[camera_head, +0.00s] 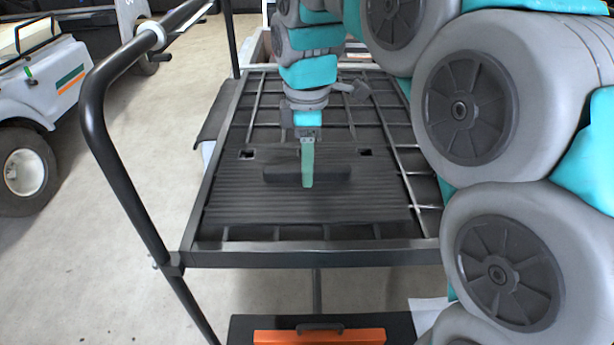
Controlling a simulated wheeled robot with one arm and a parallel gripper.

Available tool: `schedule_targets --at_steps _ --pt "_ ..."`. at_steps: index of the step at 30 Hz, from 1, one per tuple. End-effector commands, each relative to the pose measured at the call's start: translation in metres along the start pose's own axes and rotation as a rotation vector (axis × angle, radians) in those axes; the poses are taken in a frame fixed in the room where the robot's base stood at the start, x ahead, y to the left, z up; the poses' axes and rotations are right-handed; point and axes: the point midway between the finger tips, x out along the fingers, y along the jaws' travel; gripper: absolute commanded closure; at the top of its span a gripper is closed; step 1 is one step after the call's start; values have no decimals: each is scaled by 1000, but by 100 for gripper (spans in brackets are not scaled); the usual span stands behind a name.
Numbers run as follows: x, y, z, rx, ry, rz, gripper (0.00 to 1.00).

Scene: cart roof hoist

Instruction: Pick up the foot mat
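The foot mat (250,205) is a dark, ribbed sheet lying flat on the wire rack of the cart, with two small square cut-outs near its far edge. A dark raised bar (335,174) stands across its middle. My gripper (307,182) points down over the mat, its green finger in front of the middle of this bar. Only one finger shows, edge-on, so the gap between the fingers is hidden. I cannot tell whether it touches or grips the bar.
The rack's front rail (310,259) and a black tubular handle (100,120) on the left bound the space. An orange-and-black item (320,337) sits below. A white cart (45,110) stands at left, with clear floor between. My arm hides the right side.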

Motion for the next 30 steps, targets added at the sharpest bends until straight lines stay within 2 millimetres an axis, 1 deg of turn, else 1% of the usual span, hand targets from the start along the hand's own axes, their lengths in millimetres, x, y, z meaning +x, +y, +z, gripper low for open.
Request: schedule_targets --at_steps 1,2,13,30 --pt "0 0 0 0 0 0 55" --pt "0 0 0 0 0 0 59" --pt "0 0 0 0 0 0 100" --pt "0 0 0 0 0 0 100"
